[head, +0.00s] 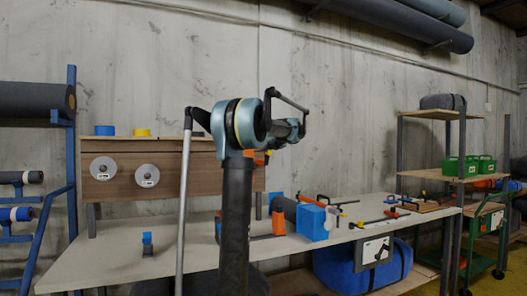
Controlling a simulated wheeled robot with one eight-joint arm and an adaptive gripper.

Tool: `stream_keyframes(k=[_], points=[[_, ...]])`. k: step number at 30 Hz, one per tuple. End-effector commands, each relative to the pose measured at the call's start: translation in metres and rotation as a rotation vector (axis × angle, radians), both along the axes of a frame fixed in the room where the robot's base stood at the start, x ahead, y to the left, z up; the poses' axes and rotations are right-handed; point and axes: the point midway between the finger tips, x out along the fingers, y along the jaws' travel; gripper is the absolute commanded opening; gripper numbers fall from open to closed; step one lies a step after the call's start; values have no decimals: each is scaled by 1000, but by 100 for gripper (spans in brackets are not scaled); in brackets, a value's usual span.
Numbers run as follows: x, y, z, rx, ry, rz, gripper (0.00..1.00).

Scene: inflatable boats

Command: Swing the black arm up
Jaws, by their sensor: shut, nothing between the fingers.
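A small pale panel (366,254) is fixed at the front edge of the workbench, right of centre. A short dark piece shows on it, which looks like the black arm (382,249). It is small, and I cannot tell its exact angle. My own arm stands in the middle of the view, with a dark upright and teal joints. It is left of the panel and apart from it in the picture. My gripper cannot be made out; the arm's own joints may hide it.
The long workbench (130,262) carries a blue block (312,223) and several clamps. A blue bundle (340,268) lies under it, below the panel. A shelf with green crates (460,167) and a green cart (487,225) stand at right. A blue rack (70,170) stands at left.

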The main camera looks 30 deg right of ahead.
Motion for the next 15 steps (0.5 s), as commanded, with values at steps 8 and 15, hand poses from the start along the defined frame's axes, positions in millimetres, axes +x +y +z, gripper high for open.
stream_keyframes(k=[8, 15], points=[[0, 1, 0, 0, 0, -2, 0], [1, 25, 2, 0, 0, -2, 0]])
